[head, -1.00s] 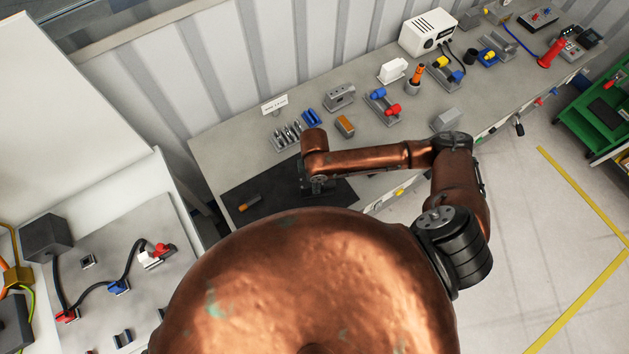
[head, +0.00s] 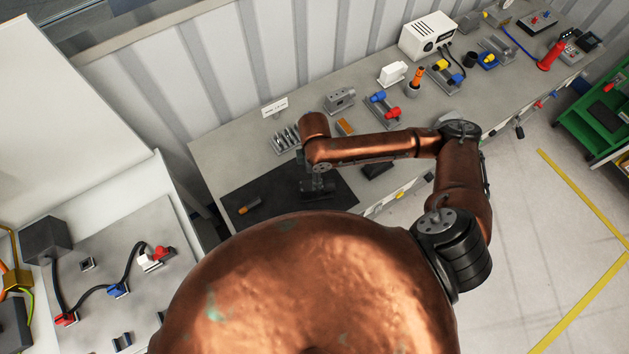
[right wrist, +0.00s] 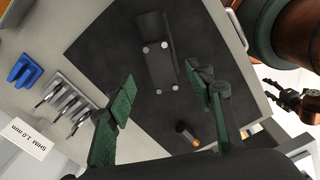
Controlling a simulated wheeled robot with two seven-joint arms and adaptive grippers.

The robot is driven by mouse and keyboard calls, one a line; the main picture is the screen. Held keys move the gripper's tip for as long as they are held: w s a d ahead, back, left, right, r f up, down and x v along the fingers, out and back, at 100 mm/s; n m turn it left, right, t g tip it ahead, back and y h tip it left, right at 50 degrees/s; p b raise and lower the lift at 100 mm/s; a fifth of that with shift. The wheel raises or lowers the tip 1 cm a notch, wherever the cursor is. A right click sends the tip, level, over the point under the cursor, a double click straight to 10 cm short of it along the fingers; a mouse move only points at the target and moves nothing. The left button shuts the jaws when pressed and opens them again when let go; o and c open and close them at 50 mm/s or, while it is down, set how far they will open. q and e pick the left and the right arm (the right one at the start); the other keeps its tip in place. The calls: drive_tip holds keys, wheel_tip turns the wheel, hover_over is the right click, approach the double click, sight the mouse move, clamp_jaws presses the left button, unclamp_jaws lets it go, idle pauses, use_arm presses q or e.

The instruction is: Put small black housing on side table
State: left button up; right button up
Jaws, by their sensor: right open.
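The small black housing (right wrist: 156,55) lies on the dark mat (right wrist: 110,35) in the right wrist view. It is a black block with silver screw heads near the corners of one part. My right gripper (right wrist: 160,74) is open and empty, its two green-faced fingers pointing toward the housing, one on each side of its near end and apart from it. In the head view a dark shape (head: 319,188) sits on the mat just below my right wrist; housing and fingers are hard to separate there.
An orange-tipped tool (right wrist: 187,132) lies on the mat. Shims (head: 286,138), a grey block (head: 340,100) and an orange block (head: 344,127) stand behind it. Another bench (head: 190,235) with cables is at the left. Open floor lies at the right.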

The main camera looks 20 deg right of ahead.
drive_tip(key=shift+r, duration=2.15)
